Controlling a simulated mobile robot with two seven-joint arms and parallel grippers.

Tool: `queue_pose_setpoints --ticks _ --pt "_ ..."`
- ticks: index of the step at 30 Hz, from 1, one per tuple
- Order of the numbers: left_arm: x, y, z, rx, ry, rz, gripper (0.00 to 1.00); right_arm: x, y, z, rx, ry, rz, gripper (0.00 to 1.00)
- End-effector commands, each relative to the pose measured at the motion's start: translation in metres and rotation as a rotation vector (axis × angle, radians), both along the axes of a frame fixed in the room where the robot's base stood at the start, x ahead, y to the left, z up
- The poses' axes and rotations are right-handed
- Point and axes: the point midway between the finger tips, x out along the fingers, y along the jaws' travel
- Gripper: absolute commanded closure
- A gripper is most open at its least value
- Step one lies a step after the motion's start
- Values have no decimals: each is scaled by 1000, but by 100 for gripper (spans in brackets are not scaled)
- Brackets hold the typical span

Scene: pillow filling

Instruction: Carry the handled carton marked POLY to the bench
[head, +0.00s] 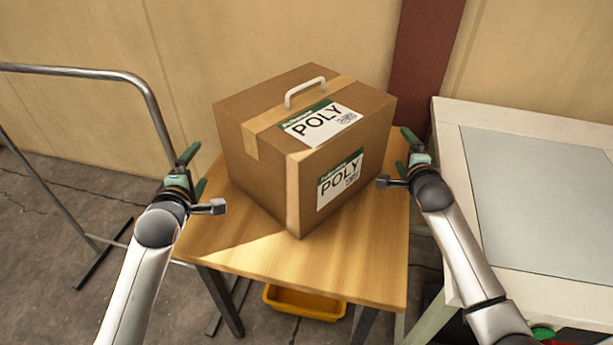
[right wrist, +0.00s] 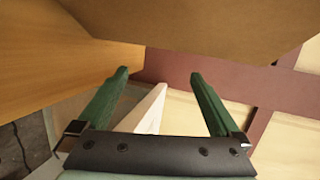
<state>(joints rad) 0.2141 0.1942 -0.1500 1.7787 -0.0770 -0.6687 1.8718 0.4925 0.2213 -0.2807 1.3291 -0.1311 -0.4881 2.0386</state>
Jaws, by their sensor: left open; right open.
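The brown carton marked POLY (head: 270,160) sits upright on a small wooden table (head: 330,265) in the head view. It has a pale handle (head: 305,88) on top and POLY labels on its top and front. My left gripper (head: 193,170) is open and empty beside the carton's left side. My right gripper (head: 404,150) is open and empty close to the carton's right side. In the right wrist view the carton (right wrist: 200,25) fills the top, beyond the open green fingers (right wrist: 160,85). Whether either gripper touches the carton I cannot tell.
A white-framed bench with a grey top (head: 545,190) stands at the right, its visible top clear. A metal rail frame (head: 90,72) stands at the left. A yellow bin (head: 305,302) is on the floor under the table. A wall is behind.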

Motion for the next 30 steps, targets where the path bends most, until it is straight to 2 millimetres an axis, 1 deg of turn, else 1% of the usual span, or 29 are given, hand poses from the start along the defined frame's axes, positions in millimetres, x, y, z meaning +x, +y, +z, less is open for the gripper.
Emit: queue_pose_setpoints --ticks 1,9,15,21,30 --pt "0 0 0 0 0 0 0 -8 0 1 0 0 1 0" --pt "0 0 0 0 0 0 0 -45 1 11 1 -1 2 0" --pt "0 0 0 0 0 0 0 -70 1 17 1 1 1 0" --pt "0 0 0 0 -1 0 0 -82 0 21 0 1 1 0" --pt "0 0 0 0 0 0 0 -84 0 22 -1 0 0 0"
